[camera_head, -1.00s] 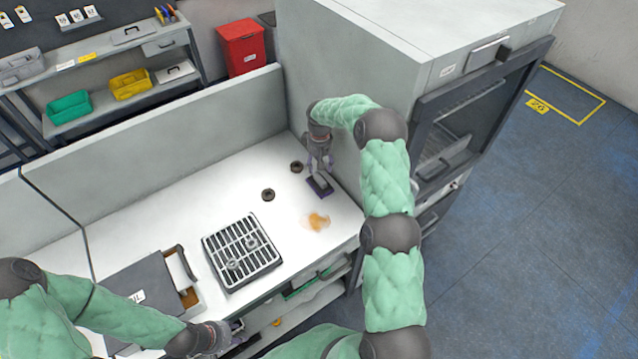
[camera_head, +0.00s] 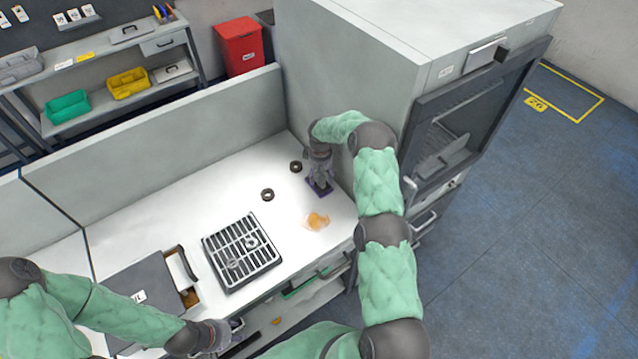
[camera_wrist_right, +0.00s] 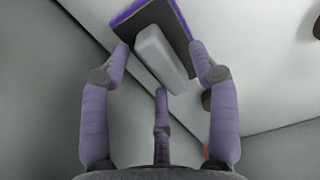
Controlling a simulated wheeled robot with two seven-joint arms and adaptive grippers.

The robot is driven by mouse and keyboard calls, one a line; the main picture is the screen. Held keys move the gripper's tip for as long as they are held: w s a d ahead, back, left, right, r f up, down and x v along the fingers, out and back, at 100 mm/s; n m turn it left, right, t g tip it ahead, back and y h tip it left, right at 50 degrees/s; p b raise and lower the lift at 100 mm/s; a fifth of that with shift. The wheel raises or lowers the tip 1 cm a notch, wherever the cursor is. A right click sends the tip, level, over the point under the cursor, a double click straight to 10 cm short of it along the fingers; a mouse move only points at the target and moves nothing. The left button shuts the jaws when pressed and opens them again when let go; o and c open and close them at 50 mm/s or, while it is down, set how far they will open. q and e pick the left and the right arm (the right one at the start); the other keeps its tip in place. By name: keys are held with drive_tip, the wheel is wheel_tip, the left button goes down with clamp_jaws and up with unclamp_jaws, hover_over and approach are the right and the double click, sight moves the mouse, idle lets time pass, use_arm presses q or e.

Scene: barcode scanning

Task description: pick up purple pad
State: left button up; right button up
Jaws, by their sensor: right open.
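The purple pad (camera_head: 323,193) lies on the white table near the cabinet, partly hidden under my right gripper (camera_head: 318,180). In the right wrist view the pad (camera_wrist_right: 130,14) shows a dark top, a purple edge and a pale grey block-shaped handle (camera_wrist_right: 161,58). My right gripper (camera_wrist_right: 160,62) is open, with two fingers on either side of the handle and a third below it in the picture; I cannot tell whether they touch it. My left gripper (camera_head: 232,330) is low at the table's front edge, its jaws too small to judge.
An orange-brown spill (camera_head: 317,221) is in front of the pad. Two dark rings (camera_head: 267,195) (camera_head: 296,166) lie to its left. A black rack (camera_head: 241,252) and a grey case (camera_head: 150,285) stand farther left. The tall cabinet (camera_head: 350,90) bounds the right side.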

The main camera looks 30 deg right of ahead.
clamp_jaws()
drive_tip(key=shift+r, duration=0.1)
drive_tip(key=shift+w+r, duration=0.1)
drive_tip(key=shift+r, duration=0.45)
drive_tip(key=s+a+r+b, duration=0.2)
drive_tip(key=s+a+r, duration=0.3)
drive_tip(key=s+r, duration=0.6)
drive_tip(key=shift+s+r, duration=0.35)
drive_tip(key=shift+s, duration=0.8)
drive_tip(key=shift+d, duration=0.1)
